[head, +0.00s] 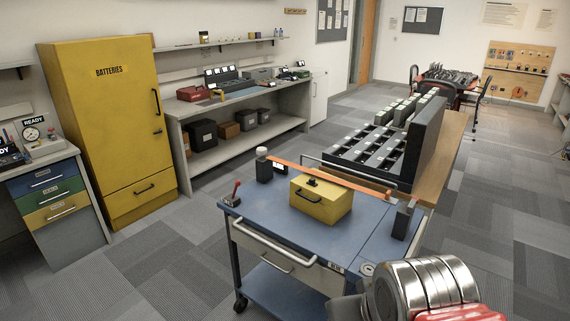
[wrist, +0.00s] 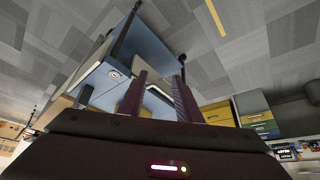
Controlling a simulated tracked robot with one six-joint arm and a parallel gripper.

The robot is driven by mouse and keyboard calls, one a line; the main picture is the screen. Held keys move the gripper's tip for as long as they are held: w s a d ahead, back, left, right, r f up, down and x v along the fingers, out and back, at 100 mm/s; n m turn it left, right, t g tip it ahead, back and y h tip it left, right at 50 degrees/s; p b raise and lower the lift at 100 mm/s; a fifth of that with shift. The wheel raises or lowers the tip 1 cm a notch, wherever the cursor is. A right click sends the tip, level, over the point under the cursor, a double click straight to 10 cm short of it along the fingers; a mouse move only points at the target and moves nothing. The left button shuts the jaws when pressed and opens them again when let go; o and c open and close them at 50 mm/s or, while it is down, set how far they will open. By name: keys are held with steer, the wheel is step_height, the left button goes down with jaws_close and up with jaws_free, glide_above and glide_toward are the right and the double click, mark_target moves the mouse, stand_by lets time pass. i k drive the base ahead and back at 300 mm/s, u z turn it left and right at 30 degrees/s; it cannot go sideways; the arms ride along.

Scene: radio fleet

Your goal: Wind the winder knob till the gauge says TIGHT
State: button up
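A blue-topped cart (head: 285,240) carries a yellow box (head: 321,200) with an orange strap (head: 335,179) running over or behind it. At the strap's left end stands a dark post with a pale round top (head: 263,165), which may be the winder knob. A small white-faced plate (head: 280,168) beside it may be the gauge; its reading is too small to tell. A dark block (head: 403,220) stands near the strap's right end. My gripper (wrist: 160,75) has its two fingers apart with nothing visible between them. In the head view its fingers are out of frame.
A red lever (head: 234,194) and a round fitting (head: 368,268) sit on the cart. A slotted dark rack (head: 375,155) stands behind. A yellow BATTERIES cabinet (head: 110,130) and a READY dial (head: 33,127) are at left. Carpet left of the cart is clear.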

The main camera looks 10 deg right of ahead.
mark_target(260, 151)
steer(key=u, duration=0.5)
steer(key=i, duration=0.8)
steer(key=u, duration=1.1)
steer(key=i, duration=1.45)
steer(key=z, duration=0.4)
steer(key=i, duration=1.05)
steer(key=z, duration=0.55)
